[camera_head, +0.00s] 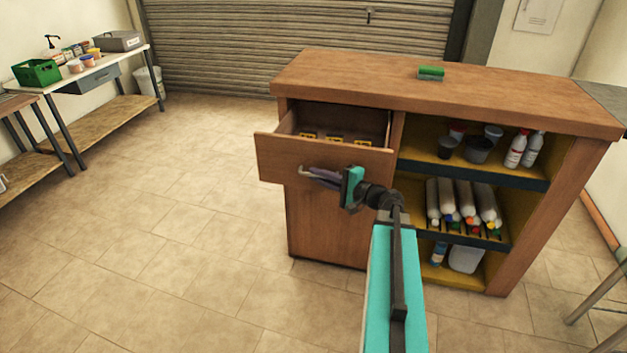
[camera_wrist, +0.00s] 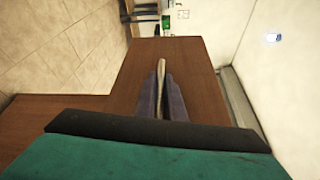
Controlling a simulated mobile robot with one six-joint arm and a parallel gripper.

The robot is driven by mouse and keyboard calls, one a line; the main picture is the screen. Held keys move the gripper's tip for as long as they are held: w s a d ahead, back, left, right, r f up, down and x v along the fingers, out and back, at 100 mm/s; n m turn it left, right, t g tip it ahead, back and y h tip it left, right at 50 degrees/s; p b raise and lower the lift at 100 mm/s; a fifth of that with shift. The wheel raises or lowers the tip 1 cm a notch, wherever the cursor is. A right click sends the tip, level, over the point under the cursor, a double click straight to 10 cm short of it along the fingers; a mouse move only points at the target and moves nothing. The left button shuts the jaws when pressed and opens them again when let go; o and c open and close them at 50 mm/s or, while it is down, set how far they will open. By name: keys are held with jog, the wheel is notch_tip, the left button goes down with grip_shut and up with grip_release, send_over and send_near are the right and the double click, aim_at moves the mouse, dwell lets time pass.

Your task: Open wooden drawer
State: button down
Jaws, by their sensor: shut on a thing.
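The wooden drawer (camera_head: 290,158) is at the upper left of the wooden cabinet (camera_head: 345,222) and stands pulled out, with several small yellow and dark items (camera_head: 335,138) showing inside. My gripper (camera_head: 312,176) is at the drawer's front, shut on the drawer's handle (camera_head: 303,169). In the wrist view my gripper's fingers (camera_wrist: 164,98) close around the light handle (camera_wrist: 161,70), with the brown drawer front (camera_wrist: 190,75) behind it. Part of the handle is hidden by the fingers.
Open shelves to the right hold bottles (camera_head: 515,150), tubes (camera_head: 460,203) and dark cups (camera_head: 478,150). A green-handled tool (camera_head: 431,73) lies on the cabinet top. A workbench (camera_head: 95,75) with a green crate (camera_head: 37,73) stands far left. The tiled floor (camera_head: 170,220) left of the cabinet is clear.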

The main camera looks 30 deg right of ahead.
jog(key=shift+s+f, duration=0.1)
jog(key=shift+s, duration=0.05)
jog(key=c, duration=1.8)
grip_release()
jog(key=shift+c, duration=0.2)
jog(key=shift+a, duration=0.15)
jog(key=p+v, duration=0.3)
jog(key=v, duration=1)
jog(key=shift+s, duration=0.35)
